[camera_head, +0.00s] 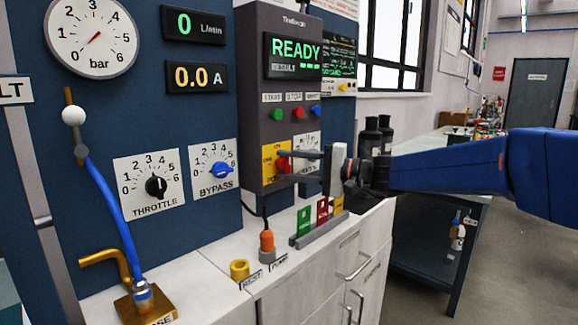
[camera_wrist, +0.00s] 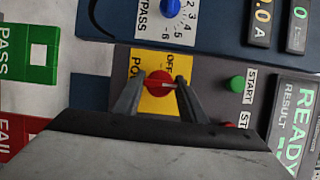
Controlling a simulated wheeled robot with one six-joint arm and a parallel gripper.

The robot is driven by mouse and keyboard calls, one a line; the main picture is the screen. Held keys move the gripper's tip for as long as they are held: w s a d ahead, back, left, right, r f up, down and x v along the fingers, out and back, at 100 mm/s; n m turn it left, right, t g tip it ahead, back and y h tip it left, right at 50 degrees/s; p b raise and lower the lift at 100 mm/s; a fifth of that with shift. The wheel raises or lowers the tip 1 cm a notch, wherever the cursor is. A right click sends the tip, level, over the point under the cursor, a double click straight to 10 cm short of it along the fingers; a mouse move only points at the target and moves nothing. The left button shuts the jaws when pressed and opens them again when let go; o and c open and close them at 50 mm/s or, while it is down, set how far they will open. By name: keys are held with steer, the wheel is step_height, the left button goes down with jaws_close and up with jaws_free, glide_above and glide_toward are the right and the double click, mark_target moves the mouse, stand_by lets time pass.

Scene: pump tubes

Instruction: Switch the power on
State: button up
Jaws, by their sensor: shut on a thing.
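The power switch is a red rotary knob (camera_head: 284,163) on a yellow plate (camera_head: 270,151) low on the grey control box (camera_head: 262,80). In the wrist view the red knob (camera_wrist: 160,84) sits between my two fingers, with a pale line across it and "OFF" lettered beside it on the yellow plate (camera_wrist: 150,58). My gripper (camera_head: 282,164) reaches in from the right and is shut on the knob. The display on the box reads READY (camera_head: 295,48). Part of the plate's lettering is hidden by my fingers.
Green start (camera_head: 277,114), red stop (camera_head: 299,113) and blue (camera_head: 314,111) buttons sit above the switch. Throttle (camera_head: 156,186) and bypass (camera_head: 221,169) dials are to the left. Coloured cards (camera_head: 304,221) and an orange plug (camera_head: 267,243) stand on the counter below.

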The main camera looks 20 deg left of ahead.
steer(key=o, duration=1.1)
steer(key=shift+c, duration=0.2)
steer(key=d, duration=1.7)
steer(key=shift+d, duration=0.25)
steer(key=shift+f, duration=0.1)
steer(key=s+d+f+t+h, duration=0.1)
steer(key=s+d+f+h, duration=0.5)
steer(key=s+d+f, duration=0.3)
steer(key=s+d+f+t+h, duration=0.2)
steer(key=s+d+f+h, duration=0.4)
steer(key=d, duration=1)
steer(key=s+d+f+t+h, duration=0.1)
steer(key=s+d+f+h, duration=0.5)
steer(key=s+d+f, duration=0.6)
steer(key=s+d, duration=0.1)
steer(key=s, duration=0.2)
steer(key=shift+s+t, duration=0.15)
steer(key=shift+t, duration=0.25)
